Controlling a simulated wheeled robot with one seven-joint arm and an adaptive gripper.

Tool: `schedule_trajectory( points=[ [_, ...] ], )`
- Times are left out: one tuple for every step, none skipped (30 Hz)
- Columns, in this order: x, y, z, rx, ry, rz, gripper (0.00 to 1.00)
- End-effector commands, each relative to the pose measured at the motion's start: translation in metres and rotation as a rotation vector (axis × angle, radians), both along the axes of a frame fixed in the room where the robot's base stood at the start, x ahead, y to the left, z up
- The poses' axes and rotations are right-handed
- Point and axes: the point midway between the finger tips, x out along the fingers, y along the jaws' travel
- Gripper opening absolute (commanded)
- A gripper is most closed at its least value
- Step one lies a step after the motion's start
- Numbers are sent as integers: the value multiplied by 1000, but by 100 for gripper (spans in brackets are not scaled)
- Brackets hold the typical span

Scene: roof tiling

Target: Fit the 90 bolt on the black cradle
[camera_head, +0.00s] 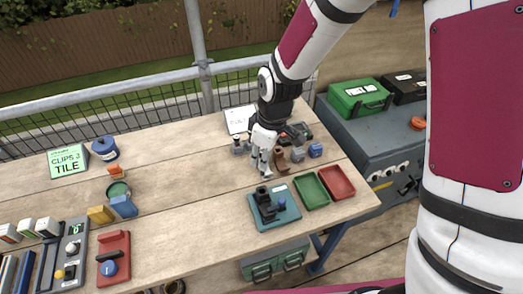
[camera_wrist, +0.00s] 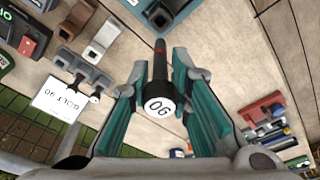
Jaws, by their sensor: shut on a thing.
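My gripper (camera_head: 260,170) is shut on the 90 bolt (camera_wrist: 160,102), which has a round white head marked 90 and a dark shaft with a red band. In the wrist view the teal fingers (camera_wrist: 160,85) clasp it from both sides, with the head facing the camera. The bolt cannot be made out in the head view. The black cradle (camera_head: 267,207) stands on a teal base (camera_head: 285,216) on the table, just below the gripper in the head view. The gripper is above the table, apart from the cradle. In the wrist view part of the base (camera_wrist: 178,10) shows at the top edge.
A green tray (camera_head: 311,191) and a red tray (camera_head: 337,182) lie right of the cradle.

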Motion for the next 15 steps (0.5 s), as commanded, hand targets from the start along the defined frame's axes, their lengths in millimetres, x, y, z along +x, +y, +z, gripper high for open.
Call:
schedule_trajectory(
  points=[
    [1, 0, -4, 0, 1, 0, 0],
    [2, 0, -6, 0, 1, 0, 0],
    [2, 0, -9, 0, 1, 0, 0],
    [2, 0, -11, 0, 1, 0, 0],
    [1, 0, -13, 0, 1, 0, 0],
    [1, 0, -16, -1, 3, 0, 0],
    [1, 0, -19, -1, 3, 0, 0],
    [1, 0, -21, 0, 2, 0, 0],
    [2, 0, -24, 0, 1, 1, 0],
    [2, 0, -26, 0, 1, 1, 0],
    [2, 0, -28, 0, 2, 0, 0],
    [1, 0, -31, -1, 3, 0, 0],
    [1, 0, -33, -1, 3, 0, 0],
    [1, 0, -35, 0, 2, 0, 0],
    [2, 0, -38, 0, 2, 0, 0]
  ],
)
